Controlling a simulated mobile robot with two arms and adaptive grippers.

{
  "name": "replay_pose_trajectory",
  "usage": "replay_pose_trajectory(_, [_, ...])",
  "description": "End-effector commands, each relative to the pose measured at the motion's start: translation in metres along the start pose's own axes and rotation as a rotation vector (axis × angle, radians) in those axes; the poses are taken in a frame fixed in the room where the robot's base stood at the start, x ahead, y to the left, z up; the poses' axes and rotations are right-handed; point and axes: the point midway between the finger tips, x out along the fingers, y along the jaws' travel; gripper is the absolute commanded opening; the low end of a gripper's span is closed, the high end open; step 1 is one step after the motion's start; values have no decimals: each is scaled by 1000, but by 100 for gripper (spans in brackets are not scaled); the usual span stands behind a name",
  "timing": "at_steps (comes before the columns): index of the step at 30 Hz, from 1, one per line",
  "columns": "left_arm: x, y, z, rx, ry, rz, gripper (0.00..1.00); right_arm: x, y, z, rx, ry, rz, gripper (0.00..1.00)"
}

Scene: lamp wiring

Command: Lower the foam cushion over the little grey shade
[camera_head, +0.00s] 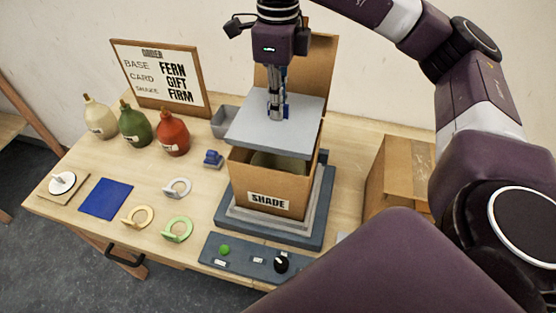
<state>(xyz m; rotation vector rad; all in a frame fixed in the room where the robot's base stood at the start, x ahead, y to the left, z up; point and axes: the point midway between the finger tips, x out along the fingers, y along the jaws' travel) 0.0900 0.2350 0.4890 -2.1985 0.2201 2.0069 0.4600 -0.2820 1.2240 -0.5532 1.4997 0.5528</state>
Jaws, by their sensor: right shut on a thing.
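The foam cushion (250,128) is a flat grey square slab held level above the open cardboard box (243,180) marked SHADE. My right gripper (276,114) comes down from above and is shut at the middle of the cushion's top, where a bit of blue shows beside the fingers. What exactly the fingers pinch is hard to see. Under the cushion, a rounded dull grey-green top (279,163) shows inside the box, probably the little shade; most of it is hidden by the cushion and the box wall. A gap shows between cushion and box front. My left gripper is not in view.
The box stands on a grey platform (229,221) with a control panel (240,256) in front. A closed carton (400,168) stands at right. Bottles (173,135), rings (177,229), a blue pad (105,199) and an order board (199,99) occupy the left.

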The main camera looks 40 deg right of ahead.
Motion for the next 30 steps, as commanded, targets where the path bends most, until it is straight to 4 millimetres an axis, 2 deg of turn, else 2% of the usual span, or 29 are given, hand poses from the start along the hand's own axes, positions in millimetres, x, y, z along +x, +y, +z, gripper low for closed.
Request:
replay_pose_trajectory(18, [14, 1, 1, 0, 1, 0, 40, 15, 0, 0, 0, 0, 0, 0])
replay_pose_trajectory(30, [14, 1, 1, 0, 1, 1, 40, 15, 0, 0, 0, -1, 0, 0])
